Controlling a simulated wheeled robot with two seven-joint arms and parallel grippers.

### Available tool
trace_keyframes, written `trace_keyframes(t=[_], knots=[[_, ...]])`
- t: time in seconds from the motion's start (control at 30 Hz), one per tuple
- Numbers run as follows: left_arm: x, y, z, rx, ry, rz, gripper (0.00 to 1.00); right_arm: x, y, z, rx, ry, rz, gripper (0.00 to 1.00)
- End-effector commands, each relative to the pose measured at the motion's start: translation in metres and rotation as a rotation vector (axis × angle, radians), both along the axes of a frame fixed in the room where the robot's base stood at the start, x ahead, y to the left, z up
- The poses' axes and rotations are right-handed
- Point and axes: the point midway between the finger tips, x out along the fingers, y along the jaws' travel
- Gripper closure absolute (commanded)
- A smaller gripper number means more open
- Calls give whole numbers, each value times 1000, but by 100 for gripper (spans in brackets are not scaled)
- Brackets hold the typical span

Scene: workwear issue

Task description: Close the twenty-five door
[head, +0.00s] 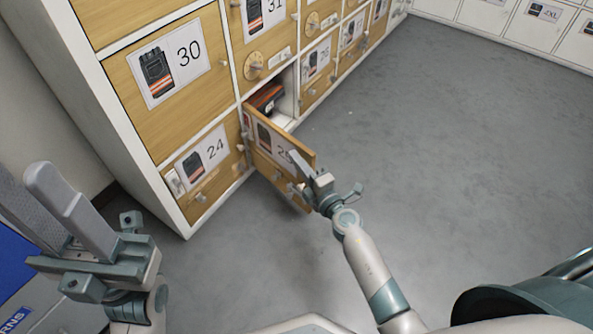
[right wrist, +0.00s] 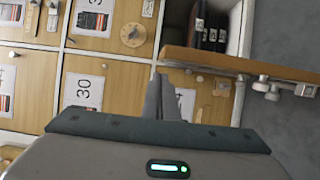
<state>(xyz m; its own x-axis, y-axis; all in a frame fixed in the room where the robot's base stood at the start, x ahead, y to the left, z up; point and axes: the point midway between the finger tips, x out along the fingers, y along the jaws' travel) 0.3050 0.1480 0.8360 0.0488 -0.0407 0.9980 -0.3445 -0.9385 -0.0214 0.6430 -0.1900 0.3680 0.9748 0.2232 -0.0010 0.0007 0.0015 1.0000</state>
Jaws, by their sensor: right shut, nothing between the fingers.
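The twenty-five door (head: 267,143) is a wooden door in the lower row, swung well out from its open compartment (head: 289,97). Its number is partly covered by my gripper. My right gripper (head: 297,160) is shut and empty, with its fingers at the upper part of the door's numbered face; I cannot tell whether they touch it. In the right wrist view the shut fingers (right wrist: 170,98) are close to the door (right wrist: 235,63), which is seen nearly edge-on.
Door 24 (head: 207,152) is closed left of the opening, with door 30 (head: 172,62) above it. Dark packs with an orange one (head: 267,97) are inside the open compartment. A blue box (head: 15,265) stands at the lower left. Grey floor (head: 450,140) is clear at right.

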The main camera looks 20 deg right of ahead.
Motion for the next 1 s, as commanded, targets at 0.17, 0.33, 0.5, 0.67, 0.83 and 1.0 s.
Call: trace_keyframes(t=[0.17,0.33,0.5,0.67,0.83,1.0], knots=[[-3,-1,7,-11,-31,-11,69,7,-13,0,0,-1,0,100],[-3,-1,11,-24,-42,-12,69,8,-16,0,1,-1,0,100],[-3,-1,11,-22,-41,-12,69,8,-16,1,1,-1,0,100],[-3,-1,9,-19,-35,-13,69,8,-17,0,1,-1,2,100],[-2,-1,5,-16,-28,-12,69,10,-21,0,-1,-1,15,100],[-1,-3,1,-14,-25,-18,69,15,-32,-1,-2,-3,50,100]])
